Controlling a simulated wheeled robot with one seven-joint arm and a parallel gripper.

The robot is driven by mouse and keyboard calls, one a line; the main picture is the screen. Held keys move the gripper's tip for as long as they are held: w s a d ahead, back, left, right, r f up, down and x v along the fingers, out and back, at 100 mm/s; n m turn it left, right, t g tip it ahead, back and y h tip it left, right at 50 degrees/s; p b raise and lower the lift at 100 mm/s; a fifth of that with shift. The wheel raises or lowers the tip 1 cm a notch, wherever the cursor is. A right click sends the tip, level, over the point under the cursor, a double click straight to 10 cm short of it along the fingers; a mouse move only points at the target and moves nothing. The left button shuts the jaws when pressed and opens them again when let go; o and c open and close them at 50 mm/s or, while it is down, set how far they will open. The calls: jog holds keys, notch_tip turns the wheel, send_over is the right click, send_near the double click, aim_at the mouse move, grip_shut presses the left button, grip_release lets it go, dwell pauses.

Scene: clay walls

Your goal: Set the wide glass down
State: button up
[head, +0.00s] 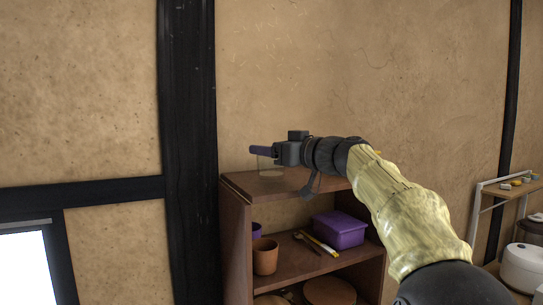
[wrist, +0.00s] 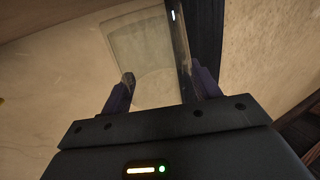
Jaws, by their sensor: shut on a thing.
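The wide glass (head: 265,166) is clear and faint in the head view, hanging below my gripper's purple fingers. My gripper (head: 258,150) is shut on it, above the left part of the shelf unit's top board (head: 262,188). The glass's lower end shows against the top board, and I cannot tell whether it touches. In the wrist view the see-through glass (wrist: 148,52) fills the space between the two fingers of my gripper (wrist: 163,84).
Below the top board, a shelf holds an orange cup (head: 265,256), a purple box (head: 340,230) and some utensils (head: 318,243). The visible top board looks clear around the glass. A dark wall post (head: 188,150) stands to the left. A white appliance (head: 523,268) is at the far right.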

jog(key=shift+w+a+f, duration=0.1)
jog(key=shift+a+f, duration=0.05)
jog(key=shift+f, duration=0.55)
jog(key=shift+s+r, duration=0.1)
jog(key=shift+s, duration=0.15)
jog(key=o, duration=1.1)
jog(key=shift+w, duration=0.1)
jog(key=shift+c, duration=0.2)
jog(key=shift+d, duration=0.2)
jog(key=shift+s, duration=0.2)
jog(key=shift+s+d+f+b, duration=0.25)
jog(key=shift+d+b, duration=0.1)
jog(key=shift+b, duration=0.25)
jog(key=b+v, duration=0.3)
jog(key=v, duration=0.2)
jog(key=b+v, duration=0.3)
jog(key=v, duration=0.3)
jog(key=shift+r, duration=0.25)
